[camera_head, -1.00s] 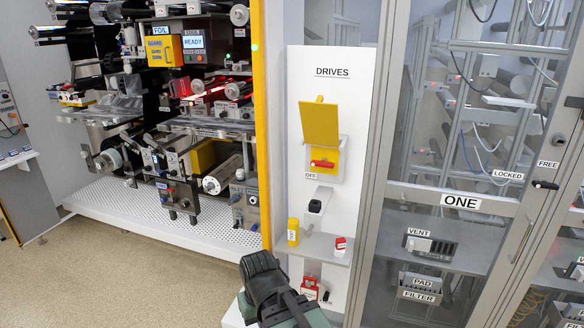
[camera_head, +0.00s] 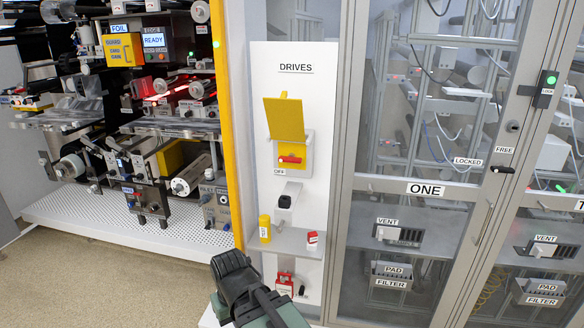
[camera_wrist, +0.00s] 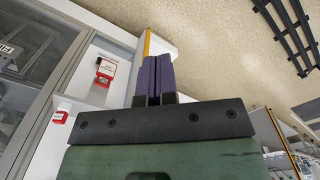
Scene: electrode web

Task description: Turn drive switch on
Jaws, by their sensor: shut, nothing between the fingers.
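The drive switch (camera_head: 291,160) is a red handle on a yellow plate on the white DRIVES panel (camera_head: 310,90). A label reading OFF (camera_head: 280,171) is at its lower left. The handle lies roughly horizontal. A yellow cover (camera_head: 285,120) stands raised above it. My arm is at the bottom of the head view, below and left of the switch; the fingertips are hidden there. In the wrist view my gripper (camera_wrist: 152,76) is shut and empty, its purple fingers together, apart from the switch, which is not in that view.
A small shelf (camera_head: 290,241) below the switch holds a yellow bottle (camera_head: 265,228) and a red-and-white item (camera_head: 312,239). A red padlock-like item (camera_head: 285,284) hangs lower; a red tag (camera_wrist: 106,70) shows in the wrist view.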

